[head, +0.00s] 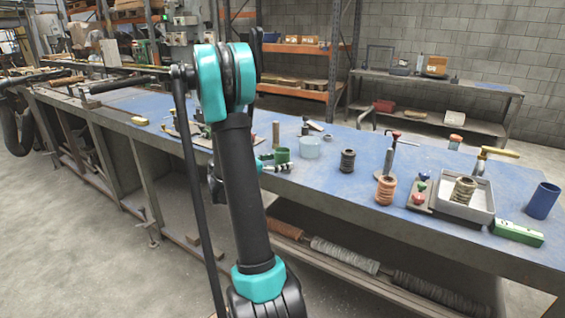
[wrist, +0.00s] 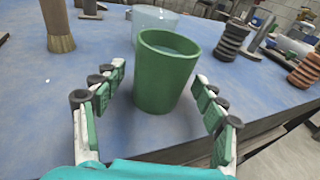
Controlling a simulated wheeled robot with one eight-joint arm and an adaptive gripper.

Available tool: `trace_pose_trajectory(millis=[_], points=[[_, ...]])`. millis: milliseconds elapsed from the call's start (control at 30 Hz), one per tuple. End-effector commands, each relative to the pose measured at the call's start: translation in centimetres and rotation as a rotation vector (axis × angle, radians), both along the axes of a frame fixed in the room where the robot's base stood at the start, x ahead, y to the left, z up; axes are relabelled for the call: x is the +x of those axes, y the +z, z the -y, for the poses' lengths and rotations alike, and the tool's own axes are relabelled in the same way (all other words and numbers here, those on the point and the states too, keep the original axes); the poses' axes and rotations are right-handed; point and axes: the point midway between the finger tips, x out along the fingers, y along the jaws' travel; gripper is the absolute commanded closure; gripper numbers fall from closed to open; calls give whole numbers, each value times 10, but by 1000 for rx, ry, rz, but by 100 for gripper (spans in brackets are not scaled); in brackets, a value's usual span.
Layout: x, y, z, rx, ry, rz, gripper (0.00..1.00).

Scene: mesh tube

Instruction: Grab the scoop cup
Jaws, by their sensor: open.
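A green cup (wrist: 166,78), the likely scoop cup, stands upright on the blue bench top (wrist: 60,105) in the wrist view. Its open rim faces up. My gripper (wrist: 160,74) is open, with one finger on each side of the cup. Small gaps show between the fingers and the cup wall, and the palm is on the near side. In the head view the green cup (head: 282,154) is near the bench's front edge, partly hidden by my gripper (head: 275,165) and arm.
A pale translucent cup (wrist: 153,21) stands just behind the green cup. A wooden-handled brush (wrist: 57,28) is at left, a dark coil (wrist: 232,40) at right. Further right are a copper coil (head: 385,190), a grey tray (head: 464,205) and a blue cup (head: 542,201).

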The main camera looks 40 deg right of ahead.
Motion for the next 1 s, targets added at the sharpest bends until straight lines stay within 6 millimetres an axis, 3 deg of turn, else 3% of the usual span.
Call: trace_pose_trajectory(millis=[133, 367, 833, 1000], points=[[0, -2, 12, 0, -1, 0, 29], [0, -2, 13, 0, 0, 0, 29], [0, -2, 13, 0, 0, 0, 86], [0, -2, 13, 0, 0, 0, 88]])
